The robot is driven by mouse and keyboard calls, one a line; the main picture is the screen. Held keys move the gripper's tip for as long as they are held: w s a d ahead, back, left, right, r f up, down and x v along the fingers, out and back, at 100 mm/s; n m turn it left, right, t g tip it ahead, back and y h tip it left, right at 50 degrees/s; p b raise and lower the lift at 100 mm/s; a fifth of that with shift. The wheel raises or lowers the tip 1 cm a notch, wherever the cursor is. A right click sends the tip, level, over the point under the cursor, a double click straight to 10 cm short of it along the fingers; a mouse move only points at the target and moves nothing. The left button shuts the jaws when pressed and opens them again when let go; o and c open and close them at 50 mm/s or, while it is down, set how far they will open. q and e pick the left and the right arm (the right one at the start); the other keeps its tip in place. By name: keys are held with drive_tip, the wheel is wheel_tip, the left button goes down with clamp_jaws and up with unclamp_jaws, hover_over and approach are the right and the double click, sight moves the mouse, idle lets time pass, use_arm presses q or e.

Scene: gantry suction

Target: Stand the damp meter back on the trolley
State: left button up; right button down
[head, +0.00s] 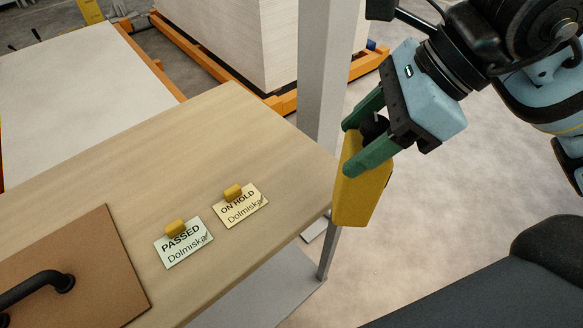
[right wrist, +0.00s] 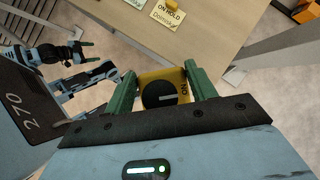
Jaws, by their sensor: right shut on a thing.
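The damp meter (head: 363,185) is a yellow block; in the right wrist view its end (right wrist: 165,88) shows a black dial and the letters ON. My right gripper (head: 367,140) has its green fingers shut on it, one on each side. It holds the meter slightly tilted at the right corner of a wooden-topped table (head: 200,130), seemingly the trolley, with floor behind it. No contact between meter and wood can be made out. In the right wrist view, my left gripper (right wrist: 86,52) is small at the left, away from the wood; its opening is unclear.
A PASSED card (head: 184,246) and an ON HOLD card (head: 241,208), each with a yellow block, lie on the wood. A brown board (head: 85,265) with a black handle lies at the front left. A grey post (head: 325,80) rises behind the corner. The back of the top is bare.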

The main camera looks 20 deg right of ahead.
drive_tip(key=shift+r, duration=0.1)
drive_tip(key=w+a+f+p, duration=0.1)
drive_tip(key=w+a, duration=0.1)
drive_tip(key=w, duration=1.3)
drive_tip(key=shift+a+f, duration=0.2)
drive_tip(key=shift+a, duration=0.2)
drive_tip(key=shift+w, duration=0.1)
drive_tip(key=shift+w+a+f, duration=0.1)
drive_tip(key=shift+w+f, duration=0.05)
drive_tip(key=shift+f, duration=0.75)
drive_tip(key=shift+w+f, duration=0.1)
drive_tip(key=shift+f, duration=0.8)
drive_tip(key=shift+f, duration=0.2)
drive_tip(key=shift+c, duration=2.4)
unclamp_jaws()
